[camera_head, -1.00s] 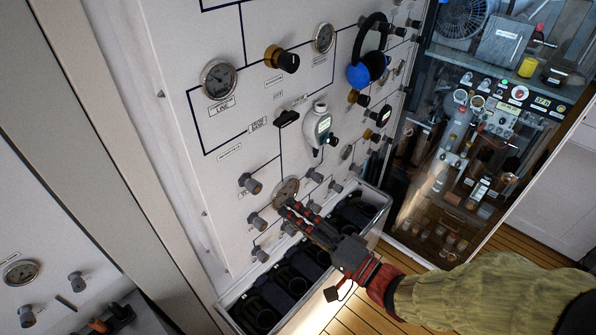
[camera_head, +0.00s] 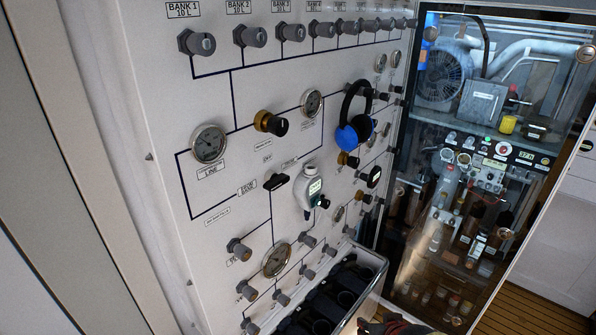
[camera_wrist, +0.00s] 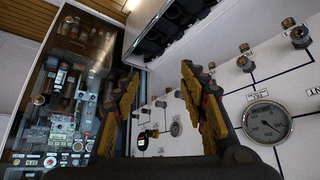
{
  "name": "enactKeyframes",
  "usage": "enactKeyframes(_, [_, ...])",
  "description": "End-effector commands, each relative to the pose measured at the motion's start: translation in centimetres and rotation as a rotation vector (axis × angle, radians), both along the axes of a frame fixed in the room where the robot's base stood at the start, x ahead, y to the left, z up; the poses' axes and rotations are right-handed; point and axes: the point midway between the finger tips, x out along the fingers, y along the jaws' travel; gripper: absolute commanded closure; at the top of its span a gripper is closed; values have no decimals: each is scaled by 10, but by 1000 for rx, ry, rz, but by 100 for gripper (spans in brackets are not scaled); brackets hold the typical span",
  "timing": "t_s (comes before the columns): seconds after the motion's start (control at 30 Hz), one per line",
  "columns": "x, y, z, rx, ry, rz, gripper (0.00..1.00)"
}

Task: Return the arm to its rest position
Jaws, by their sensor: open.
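My gripper (camera_wrist: 158,78) is in the wrist view, with its two orange and dark fingers spread apart and nothing between them. The white fill panel (camera_wrist: 240,92) lies behind and to the right of the fingers there. The fill panel (camera_head: 215,100) fills the middle of that view.
Blue and black ear defenders (camera_head: 352,135) and a white handheld device (camera_head: 311,190) are on the panel. A glass-fronted machinery cabinet (camera_head: 455,190) stands at right. A gauge (camera_wrist: 267,122) shows right of my gripper.

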Motion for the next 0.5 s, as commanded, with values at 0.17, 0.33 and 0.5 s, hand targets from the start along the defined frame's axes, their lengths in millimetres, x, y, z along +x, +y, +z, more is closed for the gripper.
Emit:
enactKeyframes(0.17, [-49, -26, -7, -111, 178, -1, 57])
enactKeyframes(0.33, [-101, -21, -3, -103, 311, 33, 57])
enactKeyframes(0.5, [-133, -4, 7, -33, 315, 40, 57])
